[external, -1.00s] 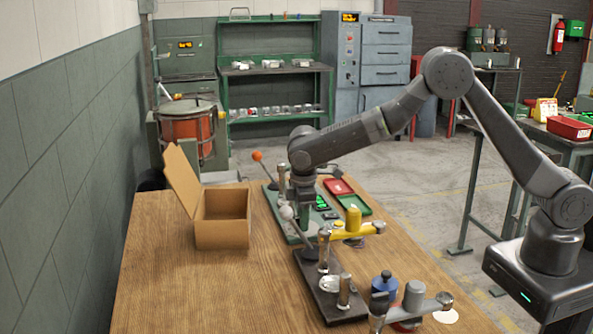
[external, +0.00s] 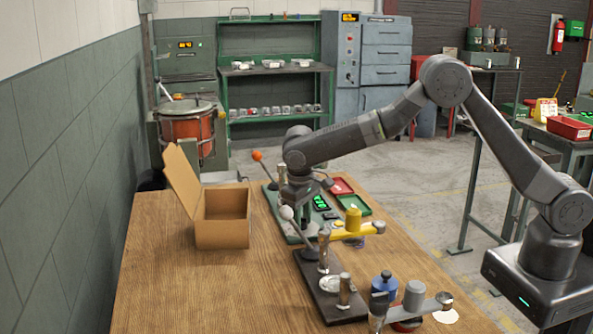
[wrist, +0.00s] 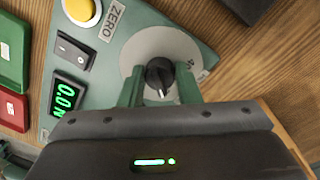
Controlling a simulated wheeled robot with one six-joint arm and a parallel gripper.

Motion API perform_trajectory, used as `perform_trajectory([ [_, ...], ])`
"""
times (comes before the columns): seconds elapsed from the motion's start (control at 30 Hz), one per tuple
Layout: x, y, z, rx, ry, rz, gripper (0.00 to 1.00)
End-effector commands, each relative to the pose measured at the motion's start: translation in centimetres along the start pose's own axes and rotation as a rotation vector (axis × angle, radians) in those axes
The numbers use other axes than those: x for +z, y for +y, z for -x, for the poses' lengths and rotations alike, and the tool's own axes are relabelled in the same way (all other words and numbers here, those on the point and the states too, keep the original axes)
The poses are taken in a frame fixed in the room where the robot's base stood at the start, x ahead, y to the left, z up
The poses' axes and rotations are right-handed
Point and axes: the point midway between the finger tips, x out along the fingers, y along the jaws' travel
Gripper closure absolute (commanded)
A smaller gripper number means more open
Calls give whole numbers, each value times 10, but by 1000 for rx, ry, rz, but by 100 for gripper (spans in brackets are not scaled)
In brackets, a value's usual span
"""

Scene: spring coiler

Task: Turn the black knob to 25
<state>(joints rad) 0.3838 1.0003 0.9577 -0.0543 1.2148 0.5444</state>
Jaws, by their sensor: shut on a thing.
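The black knob (wrist: 160,75) sits on a round grey dial plate (wrist: 180,48) on the green panel. Its white pointer mark points toward the bottom of the wrist view. My gripper (wrist: 160,90) has its two greenish fingers on either side of the knob, shut on it. Few dial markings are readable. In the external view the display (external: 320,202) is beside my gripper, which hides the knob there.
A yellow button (wrist: 79,10), a ZERO label (wrist: 112,20) and a dark rocker switch (wrist: 74,51) are on the panel. Levers with a white ball (external: 286,212) and an orange ball (external: 257,156) stand close by. An open cardboard box (external: 222,232) is to the left.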

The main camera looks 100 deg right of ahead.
Motion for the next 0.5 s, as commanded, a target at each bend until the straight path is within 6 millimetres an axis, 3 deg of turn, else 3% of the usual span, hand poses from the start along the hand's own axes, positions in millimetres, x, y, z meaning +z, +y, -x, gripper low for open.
perform_trajectory([
  [0.5,-2,-1,2,-3,1,-94,93],
])
